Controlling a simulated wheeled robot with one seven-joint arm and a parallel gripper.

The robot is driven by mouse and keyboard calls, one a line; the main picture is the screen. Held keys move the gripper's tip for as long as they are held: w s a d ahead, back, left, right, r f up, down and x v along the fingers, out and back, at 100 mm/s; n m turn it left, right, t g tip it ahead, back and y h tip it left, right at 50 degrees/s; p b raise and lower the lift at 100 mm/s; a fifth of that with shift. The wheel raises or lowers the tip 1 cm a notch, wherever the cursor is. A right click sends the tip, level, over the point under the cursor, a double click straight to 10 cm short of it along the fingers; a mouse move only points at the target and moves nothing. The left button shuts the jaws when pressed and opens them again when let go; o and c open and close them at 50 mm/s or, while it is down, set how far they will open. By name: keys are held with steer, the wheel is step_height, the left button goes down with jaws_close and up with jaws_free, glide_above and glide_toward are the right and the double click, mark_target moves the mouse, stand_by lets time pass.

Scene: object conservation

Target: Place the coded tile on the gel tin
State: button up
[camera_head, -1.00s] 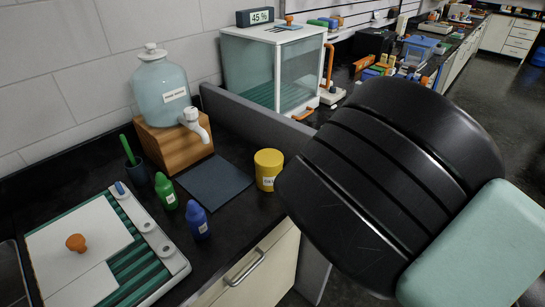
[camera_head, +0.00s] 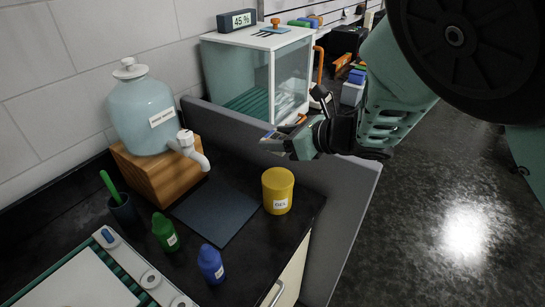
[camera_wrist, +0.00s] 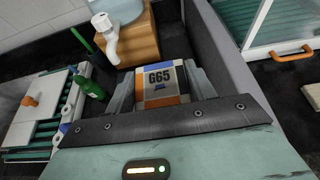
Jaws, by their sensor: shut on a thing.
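The coded tile (camera_wrist: 158,78), marked "G65" with orange, blue and white patches, is between the fingers of my gripper (camera_head: 280,143). My gripper is shut on it. In the head view only a small part of the tile (camera_head: 272,135) shows at the fingertips. The gel tin (camera_head: 278,191) is a yellow cylinder with a white "GEL" label, upright on the black counter near its right end. My gripper and the tile are above the tin, apart from it. I cannot make out the tin in the wrist view.
A grey partition (camera_head: 330,170) runs behind and right of the tin. A dark mat (camera_head: 213,208), green bottle (camera_head: 164,232) and blue bottle (camera_head: 211,264) stand left of it. A glass dispenser (camera_head: 143,112) on a wooden block and a glass-fronted cabinet (camera_head: 255,75) are behind.

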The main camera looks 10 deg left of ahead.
mark_target(278, 177)
step_height(278, 177, down, 10)
steer(key=p, duration=0.2)
steer(key=shift+r+p, duration=0.15)
steer(key=shift+p, duration=0.15)
steer(key=o, duration=1.1)
steer(key=shift+c, duration=0.2)
